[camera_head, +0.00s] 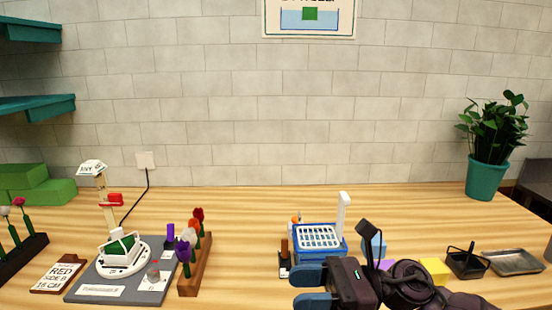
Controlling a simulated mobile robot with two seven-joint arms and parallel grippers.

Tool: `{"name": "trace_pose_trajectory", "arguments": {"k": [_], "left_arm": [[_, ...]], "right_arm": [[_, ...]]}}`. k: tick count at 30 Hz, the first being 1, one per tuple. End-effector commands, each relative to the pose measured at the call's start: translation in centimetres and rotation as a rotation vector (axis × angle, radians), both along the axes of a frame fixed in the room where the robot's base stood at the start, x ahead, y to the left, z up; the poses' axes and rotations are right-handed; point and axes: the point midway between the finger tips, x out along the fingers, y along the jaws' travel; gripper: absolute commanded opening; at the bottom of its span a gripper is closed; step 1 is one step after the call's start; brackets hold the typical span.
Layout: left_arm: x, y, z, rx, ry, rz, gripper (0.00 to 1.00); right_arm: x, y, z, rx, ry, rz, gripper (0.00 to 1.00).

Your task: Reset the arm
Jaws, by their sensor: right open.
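My right gripper (312,287) reaches in from the lower right, low over the front of the table. Its two blue fingers point left and are apart, with nothing seen between them. It is in front of a blue basket (320,238) with a white grid top, and its arm hides part of the table behind. My left gripper is not in view.
A grey board (160,285) with a white round stand is at left, beside a wooden rack (200,270) of flowers. A yellow block (435,268), black tray (467,264) and metal tray (513,262) are at right.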

Motion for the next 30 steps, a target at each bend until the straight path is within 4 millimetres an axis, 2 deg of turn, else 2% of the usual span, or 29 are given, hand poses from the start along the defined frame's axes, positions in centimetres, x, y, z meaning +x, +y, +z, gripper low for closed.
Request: {"name": "trace_pose_trajectory", "arguments": {"k": [1, 5, 8, 13, 17, 20, 23, 27, 29, 30], "left_arm": [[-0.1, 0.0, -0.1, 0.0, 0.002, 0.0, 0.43], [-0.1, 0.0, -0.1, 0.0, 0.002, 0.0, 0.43], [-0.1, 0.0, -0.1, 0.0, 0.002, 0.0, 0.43], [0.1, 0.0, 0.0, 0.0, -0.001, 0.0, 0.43], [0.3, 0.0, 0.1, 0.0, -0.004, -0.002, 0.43], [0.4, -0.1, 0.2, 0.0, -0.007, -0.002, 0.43], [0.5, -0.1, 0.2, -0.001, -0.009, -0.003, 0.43], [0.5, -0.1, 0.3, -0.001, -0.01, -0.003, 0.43], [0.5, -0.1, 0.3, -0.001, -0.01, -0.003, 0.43], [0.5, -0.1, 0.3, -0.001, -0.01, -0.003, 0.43]], "right_arm": [[0.2, -0.5, -0.6, 0.078, 0.139, -0.05, 0.47], [1.4, -2.3, -2.0, 0.279, 0.491, -0.17, 0.47], [2.3, -4.4, -3.8, 0.441, 0.763, -0.258, 0.47], [3.1, -8.8, -8.9, 0.735, 1.221, -0.4, 0.47], [2.5, -12.6, -14.1, 0.988, 1.555, -0.501, 0.47], [0.9, -15.5, -18.7, 1.202, 1.798, -0.57, 0.47], [-1.7, -18.1, -23.5, 1.438, 2.023, -0.636, 0.47], [-6.5, -20.9, -29.5, 1.772, 2.269, -0.704, 0.47], [-8.6, -21.7, -31.6, 1.903, 2.343, -0.726, 0.47], [-9.9, -22.1, -32.7, -1.927, -2.32, 0.717, 0.47]]}}
